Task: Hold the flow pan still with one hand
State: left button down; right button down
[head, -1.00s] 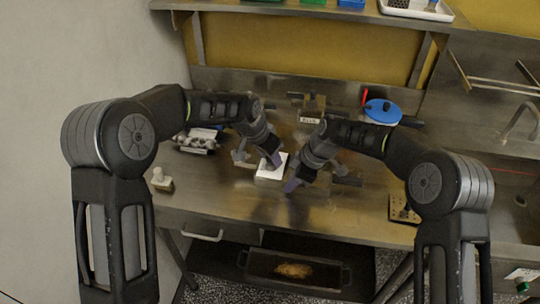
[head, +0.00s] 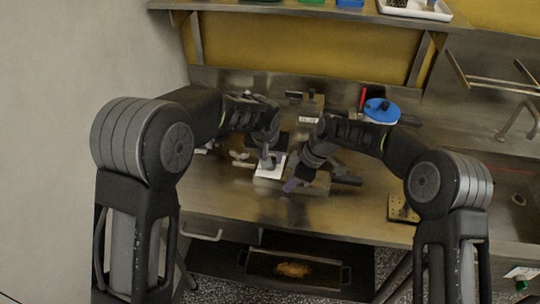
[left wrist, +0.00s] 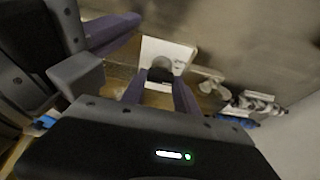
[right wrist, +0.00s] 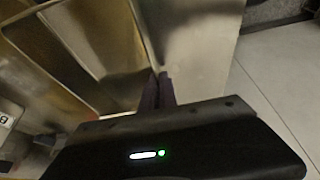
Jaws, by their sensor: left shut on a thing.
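My left gripper (left wrist: 158,92) is shut on a dark, grey-topped knob-like piece (left wrist: 160,73). That piece stands at a white square block (left wrist: 157,50), which also shows on the bench in the head view (head: 268,173). My right gripper (head: 291,185) is low over the bench, just right of the block. In the right wrist view its fingertips (right wrist: 157,92) are close together at the edge of a shiny steel piece (right wrist: 110,35), perhaps the flow pan. I cannot tell whether its wall lies between the fingers. My arms and grippers hide part of the area.
A blue round lid (head: 382,110) is at the back right of the steel bench (head: 230,207). A small labelled block (head: 310,112) stands at the back. A perforated plate (head: 400,208) is at the right. The bench front is clear, with a dark tray (head: 293,270) below.

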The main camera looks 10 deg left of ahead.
pick_arm(q)
jog(key=c, duration=0.9)
grip_release()
jog(key=shift+r, duration=0.1)
jog(key=v, duration=1.1)
jog(key=shift+s+r, duration=0.25)
jog(key=shift+r, duration=0.1)
pick_arm(e)
jog(key=c, duration=1.6)
grip_release()
jog(key=shift+r, duration=0.15)
